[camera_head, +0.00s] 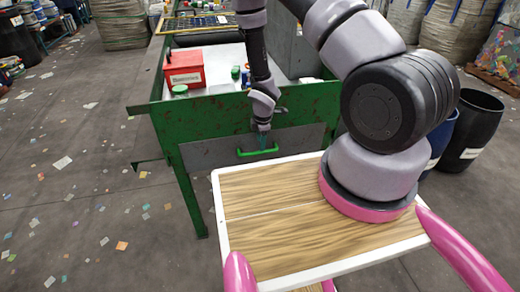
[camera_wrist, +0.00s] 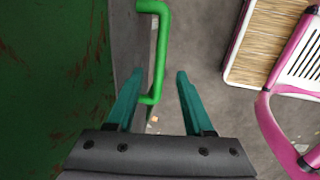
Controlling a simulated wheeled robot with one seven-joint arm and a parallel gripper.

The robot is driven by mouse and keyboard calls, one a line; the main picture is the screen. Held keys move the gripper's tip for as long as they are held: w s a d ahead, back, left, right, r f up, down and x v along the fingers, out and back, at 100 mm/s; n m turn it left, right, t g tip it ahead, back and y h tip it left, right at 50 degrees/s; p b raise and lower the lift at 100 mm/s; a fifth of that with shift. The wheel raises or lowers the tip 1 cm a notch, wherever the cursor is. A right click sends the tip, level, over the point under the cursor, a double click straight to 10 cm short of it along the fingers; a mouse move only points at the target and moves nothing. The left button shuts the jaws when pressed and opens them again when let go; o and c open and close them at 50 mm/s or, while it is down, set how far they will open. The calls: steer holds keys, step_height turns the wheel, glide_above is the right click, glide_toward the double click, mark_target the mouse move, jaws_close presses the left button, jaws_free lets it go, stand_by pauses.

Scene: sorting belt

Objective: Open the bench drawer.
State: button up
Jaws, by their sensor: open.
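The bench drawer (camera_head: 215,153) is a grey front panel set in the green bench frame, and it appears shut in the head view. Its bright green bar handle (camera_head: 257,151) runs across the front. In the wrist view the handle (camera_wrist: 160,50) stands out from the grey drawer face (camera_wrist: 128,45). My gripper (camera_head: 264,141) points down at the handle. In the wrist view its teal fingers (camera_wrist: 157,88) are apart, with the near end of the handle between them, closer to the left finger. I cannot tell whether they touch it.
A red box (camera_head: 184,69) and several green-capped items stand on the bench top above the drawer. My wood-topped base is close in front of the drawer. Dark barrels (camera_head: 472,128) stand at the right; scrap-littered floor (camera_head: 80,190) is open at the left.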

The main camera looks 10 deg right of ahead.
mark_target(260, 152)
steer(key=f, duration=0.2)
steer(key=w+f, duration=0.1)
steer(key=f, duration=0.2)
steer(key=shift+f, duration=0.15)
jaws_close()
stand_by(1.3)
